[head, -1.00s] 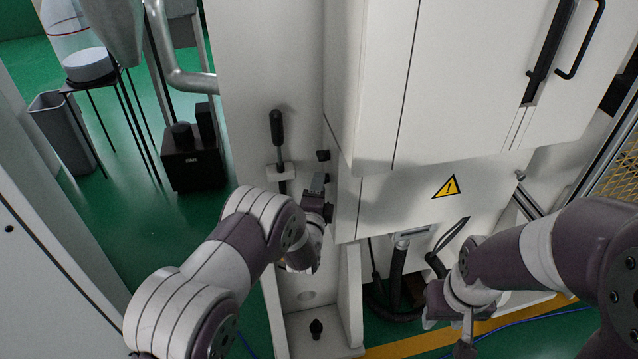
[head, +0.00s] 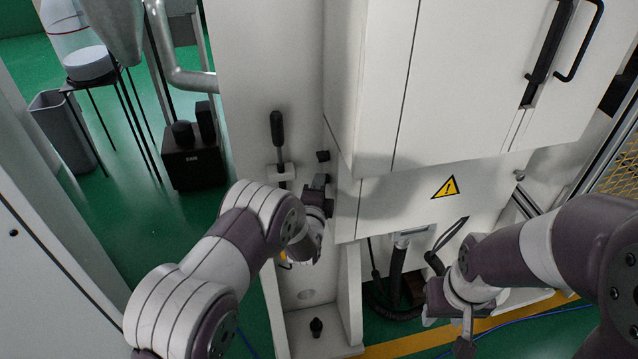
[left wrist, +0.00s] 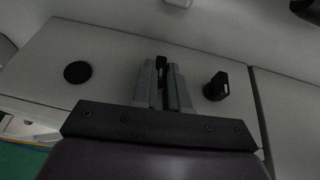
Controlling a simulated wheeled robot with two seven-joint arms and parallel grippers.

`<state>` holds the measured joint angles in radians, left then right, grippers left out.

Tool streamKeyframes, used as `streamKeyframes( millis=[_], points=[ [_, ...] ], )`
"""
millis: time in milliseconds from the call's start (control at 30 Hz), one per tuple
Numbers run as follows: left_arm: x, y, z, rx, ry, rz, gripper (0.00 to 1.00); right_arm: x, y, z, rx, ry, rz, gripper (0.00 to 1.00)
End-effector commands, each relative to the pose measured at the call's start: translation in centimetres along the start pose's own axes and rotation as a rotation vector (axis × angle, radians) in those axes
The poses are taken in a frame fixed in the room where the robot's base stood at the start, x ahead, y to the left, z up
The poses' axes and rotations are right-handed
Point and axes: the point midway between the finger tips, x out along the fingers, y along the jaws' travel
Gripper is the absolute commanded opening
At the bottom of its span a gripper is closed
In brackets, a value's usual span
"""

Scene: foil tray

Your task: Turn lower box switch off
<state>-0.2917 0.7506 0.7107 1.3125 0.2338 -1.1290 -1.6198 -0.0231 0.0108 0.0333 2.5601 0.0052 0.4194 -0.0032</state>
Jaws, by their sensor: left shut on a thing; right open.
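My left gripper (head: 320,185) is at the side of the white machine box, just below a small black knob (head: 323,155). In the left wrist view its grey fingers (left wrist: 162,84) are shut on a small black switch (left wrist: 161,64), of which only the end shows between them. I take this to be the lower box switch; its setting cannot be read. A second black knob (left wrist: 215,87) stands to the right of the fingers, apart from them. My right gripper (head: 465,338) hangs low at the right, open and away from the switches; its fingertips are partly hidden.
A lever with a black handle (head: 277,128) is on the white panel left of the gripper. A flat black disc (left wrist: 77,72) shows in the left wrist view. The white cabinet (head: 375,100) overhangs on the right.

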Motion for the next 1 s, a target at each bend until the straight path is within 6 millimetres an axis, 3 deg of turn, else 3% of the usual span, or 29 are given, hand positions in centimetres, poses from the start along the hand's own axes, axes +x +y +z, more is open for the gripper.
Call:
streamKeyframes(
  millis=[400,1000],
  points=[
    [0.1,-1.1,0.1,-0.115,-0.001,0.277,0.00,-3.4,0.0,-0.4,0.000,0.000,0.000,0.43],
    [0.3,-1.1,0.2,-0.202,-0.001,0.488,0.00,-4.7,0.0,-0.6,0.000,0.000,0.000,0.43]
  ],
)
